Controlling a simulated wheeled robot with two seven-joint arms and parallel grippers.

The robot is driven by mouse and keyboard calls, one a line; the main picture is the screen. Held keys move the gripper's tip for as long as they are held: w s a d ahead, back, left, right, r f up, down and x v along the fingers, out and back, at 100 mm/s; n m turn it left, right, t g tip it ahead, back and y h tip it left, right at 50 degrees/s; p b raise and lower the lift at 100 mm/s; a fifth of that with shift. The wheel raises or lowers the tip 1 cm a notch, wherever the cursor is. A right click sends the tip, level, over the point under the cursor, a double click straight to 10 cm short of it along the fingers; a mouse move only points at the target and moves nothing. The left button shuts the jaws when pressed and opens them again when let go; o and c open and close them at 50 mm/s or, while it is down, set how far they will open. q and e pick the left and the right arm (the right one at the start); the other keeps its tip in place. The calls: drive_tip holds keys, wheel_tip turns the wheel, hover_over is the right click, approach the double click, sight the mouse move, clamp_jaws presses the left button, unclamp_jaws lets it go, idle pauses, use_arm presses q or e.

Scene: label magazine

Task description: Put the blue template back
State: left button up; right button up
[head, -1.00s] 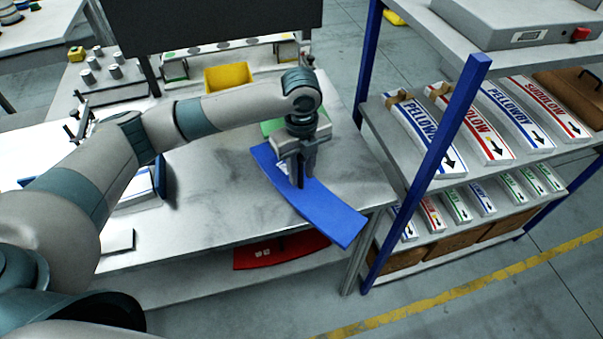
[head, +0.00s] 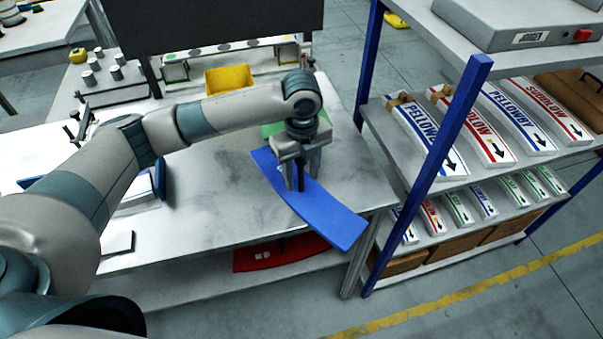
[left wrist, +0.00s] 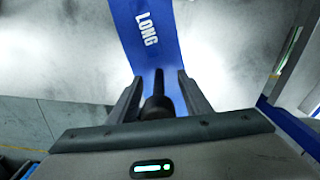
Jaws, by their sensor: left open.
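The blue template (head: 328,212) is a long curved plate at the right end of the metal table; its near end reaches past the table's front edge in the head view. The left wrist view shows it with white "LONG" lettering (left wrist: 158,40). My left gripper (head: 298,187) points down over its middle, jaws open. In the left wrist view, a dark upright peg or handle (left wrist: 158,92) stands between the open fingers (left wrist: 160,95), with gaps visible on both sides. The gripper hides part of the template. My right gripper is out of view.
A red template (head: 280,252) lies on the shelf below the table. A yellow bin (head: 229,78) and a green piece (head: 270,129) are farther back. A blue-posted rack (head: 425,175) with labelled curved pieces stands close at the right. The table middle is clear.

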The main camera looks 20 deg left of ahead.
use_arm(q)
drive_tip(key=shift+r, duration=0.15)
drive_tip(key=shift+r, duration=0.25)
wheel_tip(320, 180, up, 10)
drive_tip(key=b, duration=0.3)
drive_tip(key=shift+b, duration=0.3)
drive_tip(key=shift+r, duration=0.7)
